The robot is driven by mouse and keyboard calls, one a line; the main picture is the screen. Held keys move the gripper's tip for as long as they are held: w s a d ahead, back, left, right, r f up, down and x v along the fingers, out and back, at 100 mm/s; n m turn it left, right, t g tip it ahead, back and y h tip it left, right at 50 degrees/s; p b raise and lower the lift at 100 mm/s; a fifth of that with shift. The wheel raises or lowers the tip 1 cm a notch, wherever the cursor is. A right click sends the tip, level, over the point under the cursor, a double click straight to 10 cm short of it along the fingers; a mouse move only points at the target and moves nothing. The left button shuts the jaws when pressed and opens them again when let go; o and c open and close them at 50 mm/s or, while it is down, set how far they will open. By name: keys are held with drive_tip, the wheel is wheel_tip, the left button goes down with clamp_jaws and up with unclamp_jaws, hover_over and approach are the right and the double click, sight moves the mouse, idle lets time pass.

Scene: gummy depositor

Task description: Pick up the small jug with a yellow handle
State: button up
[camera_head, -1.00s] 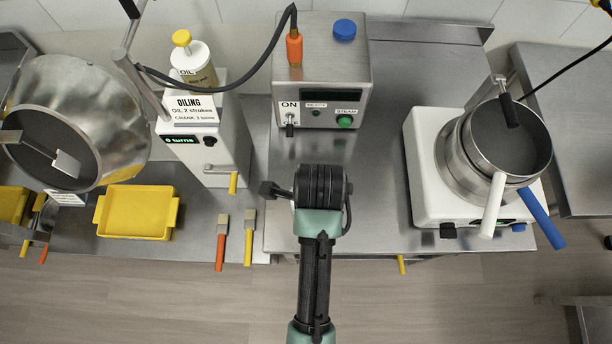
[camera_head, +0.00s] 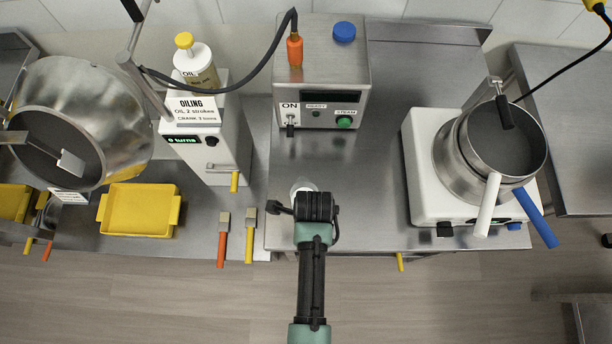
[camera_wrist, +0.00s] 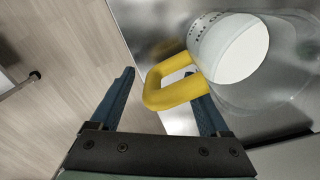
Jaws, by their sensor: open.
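The small jug (camera_wrist: 285,90) is clear-walled, with a white round area showing at its top and dark markings on its side. Its yellow handle (camera_wrist: 170,95) points left, toward my gripper (camera_wrist: 160,76). My gripper is open. The handle lies across the space between the two blue fingers and overlaps the right finger in the wrist view; I cannot tell whether they touch. In the head view only a pale bit of the jug (camera_head: 303,185) shows behind my dark wrist, and the fingers are hidden there.
The steel table (camera_head: 390,180) is clear to the jug's right. A steam box (camera_head: 330,80) stands behind it. A hob with pots (camera_head: 450,180) is at right. The oiling machine (camera_head: 225,150), brushes (camera_head: 223,245) and yellow tray (camera_head: 140,210) are at left.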

clamp_jaws()
idle(0.3)
idle(1.1)
